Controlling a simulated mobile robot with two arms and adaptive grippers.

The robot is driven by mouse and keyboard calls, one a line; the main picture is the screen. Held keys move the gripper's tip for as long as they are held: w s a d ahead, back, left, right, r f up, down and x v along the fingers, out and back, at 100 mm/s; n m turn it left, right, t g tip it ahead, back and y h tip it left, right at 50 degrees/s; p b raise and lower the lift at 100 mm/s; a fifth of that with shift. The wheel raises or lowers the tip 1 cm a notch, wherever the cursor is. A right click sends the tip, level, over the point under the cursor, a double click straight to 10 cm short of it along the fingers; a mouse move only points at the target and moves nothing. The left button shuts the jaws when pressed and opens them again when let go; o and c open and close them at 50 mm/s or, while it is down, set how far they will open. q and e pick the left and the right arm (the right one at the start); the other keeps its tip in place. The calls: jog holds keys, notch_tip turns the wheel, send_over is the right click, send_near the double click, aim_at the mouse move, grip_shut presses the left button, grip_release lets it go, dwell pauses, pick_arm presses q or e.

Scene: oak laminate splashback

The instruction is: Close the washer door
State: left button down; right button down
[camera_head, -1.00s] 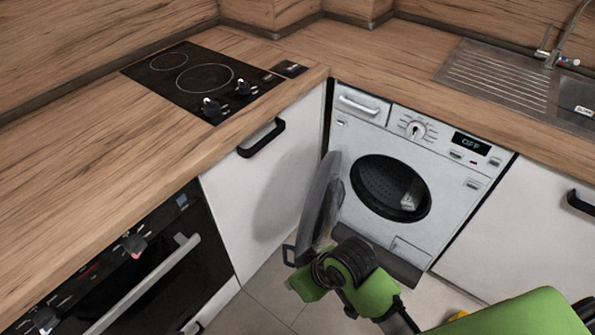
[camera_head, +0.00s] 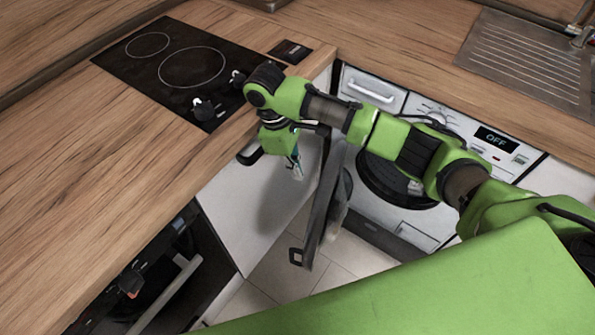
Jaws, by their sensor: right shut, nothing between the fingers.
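The washer (camera_head: 467,137) is a white front-loader under the counter, its display reading OFF. Its round door (camera_head: 323,203) stands open, swung out to the left and seen nearly edge-on, with a dark frame and a handle (camera_head: 296,257) at its free edge. Part of the dark drum opening (camera_head: 375,183) shows below my right arm, with something pale inside. My right arm crosses in front of the washer and over the door. My right gripper (camera_head: 297,171) points down, shut and empty, left of the door, between it and the white cabinet front. My left gripper is out of view.
The wooden counter (camera_head: 120,150) with a black cooktop (camera_head: 180,65) lies left of my arm. A white cabinet (camera_head: 235,205) with a black handle and an oven (camera_head: 150,285) stand below. A metal sink drainer (camera_head: 525,60) is at the upper right. Floor (camera_head: 285,290) shows below the door.

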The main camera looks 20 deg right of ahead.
aim_at(327, 205)
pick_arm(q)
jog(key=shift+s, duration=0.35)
pick_arm(e)
jog(key=s+x, duration=0.1)
jog(key=x, duration=0.8)
jog(key=shift+d+f, duration=0.15)
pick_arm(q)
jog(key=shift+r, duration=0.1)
pick_arm(e)
jog(key=shift+s, duration=0.1)
